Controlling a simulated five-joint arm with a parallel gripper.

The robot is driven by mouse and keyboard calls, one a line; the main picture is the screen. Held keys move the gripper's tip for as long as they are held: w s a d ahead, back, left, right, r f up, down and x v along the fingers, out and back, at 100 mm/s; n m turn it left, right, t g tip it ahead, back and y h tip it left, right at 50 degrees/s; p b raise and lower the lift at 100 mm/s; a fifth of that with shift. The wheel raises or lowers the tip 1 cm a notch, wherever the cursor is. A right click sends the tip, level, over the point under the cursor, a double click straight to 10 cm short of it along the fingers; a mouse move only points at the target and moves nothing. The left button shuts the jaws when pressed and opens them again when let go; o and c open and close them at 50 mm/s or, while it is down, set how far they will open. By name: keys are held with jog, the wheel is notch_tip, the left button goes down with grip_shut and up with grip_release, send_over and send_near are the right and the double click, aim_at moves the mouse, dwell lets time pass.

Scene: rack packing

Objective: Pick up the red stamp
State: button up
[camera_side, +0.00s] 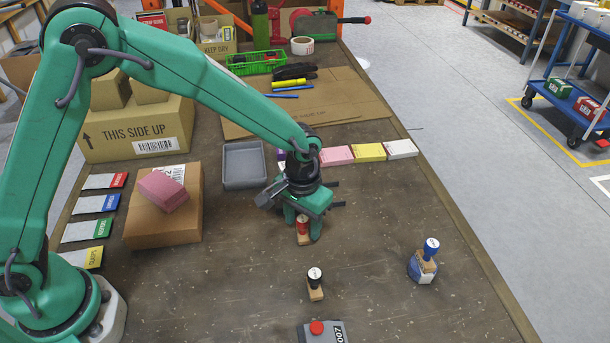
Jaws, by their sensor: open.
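The red stamp (303,225) stands upright on the workbench, with a red top and a wooden base. My gripper (309,226) is right above it, pointing down, with its green fingers beside the stamp's upper part. The jaws are open. I cannot tell from this side whether either finger touches the stamp. Part of the stamp's top is hidden by the gripper.
A grey tray (243,183) and a cardboard box (150,230) with a pink block (162,191) are at the left. Bench between them is clear.

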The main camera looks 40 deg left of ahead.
aim_at(303, 220)
jog(key=c, duration=1.1)
jog(key=shift+o, duration=0.2)
jog(key=shift+r, duration=0.15)
jog(key=shift+r, duration=0.5)
notch_tip(303, 220, up, 3)
jog(key=shift+s+d+r, duration=0.1)
jog(key=shift+d, duration=0.05)
jog(key=s+d+r, duration=0.6)
jog(key=s, duration=0.3)
jog(key=shift+s+r, duration=0.3)
